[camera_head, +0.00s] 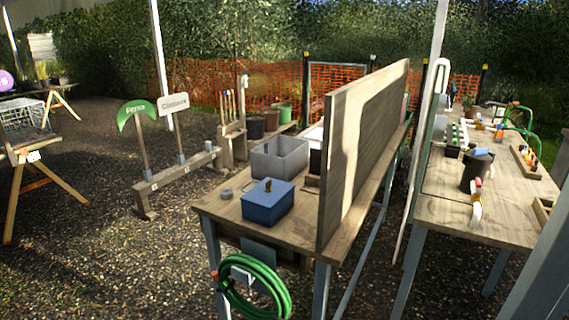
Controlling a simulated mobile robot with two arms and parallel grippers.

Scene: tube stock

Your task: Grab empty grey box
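A grey open-topped box (272,163) stands upright on the near wooden table (222,209), behind a blue box. I see its inner walls and nothing sticking out of it; its floor is not clearly visible. The closed blue box (267,208) stands at the table's near end, with a small brownish thing on its lid. Neither of my grippers is in view.
A tall wooden panel (362,140) stands along the near table's right side. A small grey round thing (226,194) lies left of the blue box. A green hose coil (228,292) hangs at the table's front. A second table (480,212) holds tools and a dark pot (474,172).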

